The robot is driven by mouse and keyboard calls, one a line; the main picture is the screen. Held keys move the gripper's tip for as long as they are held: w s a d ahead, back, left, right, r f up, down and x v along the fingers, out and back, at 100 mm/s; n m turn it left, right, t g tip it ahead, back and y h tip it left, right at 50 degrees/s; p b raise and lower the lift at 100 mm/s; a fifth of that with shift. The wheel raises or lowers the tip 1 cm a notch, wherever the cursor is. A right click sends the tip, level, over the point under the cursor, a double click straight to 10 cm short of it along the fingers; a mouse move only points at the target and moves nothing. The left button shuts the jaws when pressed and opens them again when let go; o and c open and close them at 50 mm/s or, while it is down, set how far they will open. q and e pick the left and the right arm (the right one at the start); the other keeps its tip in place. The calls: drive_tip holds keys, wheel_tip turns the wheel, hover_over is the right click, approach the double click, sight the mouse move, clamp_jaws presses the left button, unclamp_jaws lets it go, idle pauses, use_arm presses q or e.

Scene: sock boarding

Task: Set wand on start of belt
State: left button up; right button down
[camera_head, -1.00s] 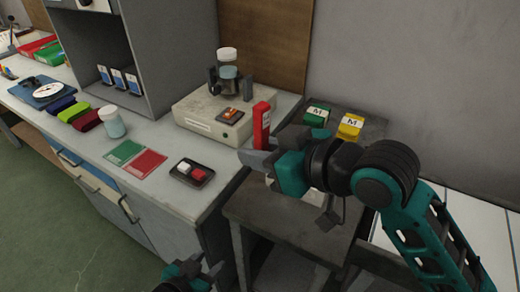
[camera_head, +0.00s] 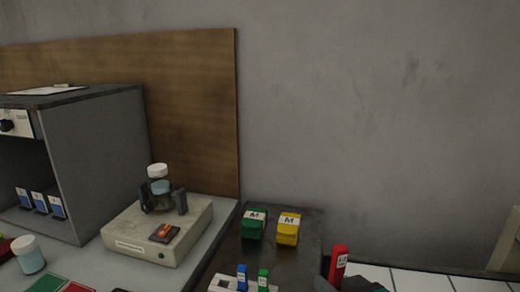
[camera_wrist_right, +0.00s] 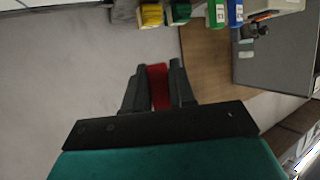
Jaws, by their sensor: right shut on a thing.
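The red wand (camera_head: 338,264), with a white label, stands nearly upright in my right gripper (camera_head: 338,286) at the bottom of the head view. The gripper's fingers are mostly cut off by the frame edge. In the right wrist view, my right gripper (camera_wrist_right: 159,85) is shut on the red wand (camera_wrist_right: 159,90), which shows between the two dark fingers. A white surface with dark cross lines (camera_head: 415,279), likely the belt, runs along the lower right of the head view, just right of the wand. My left gripper is out of view.
Green (camera_head: 254,224) and yellow (camera_head: 288,229) blocks marked M sit on the dark stand (camera_head: 305,258) left of the wand. Blue (camera_head: 242,277) and green (camera_head: 263,280) wands stand in a white holder. A beige device with a jar (camera_head: 160,187) is further left.

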drive_tip(key=s+d+f+m+h, duration=0.1)
drive_tip(key=s+d+m+h, duration=0.1)
drive_tip(key=d, duration=0.4)
drive_tip(key=shift+d+f+m+t+h, duration=0.15)
drive_tip(key=shift+d+m+t+h, duration=0.15)
drive_tip(key=shift+d+h, duration=0.15)
drive_tip(key=shift+a, duration=0.1)
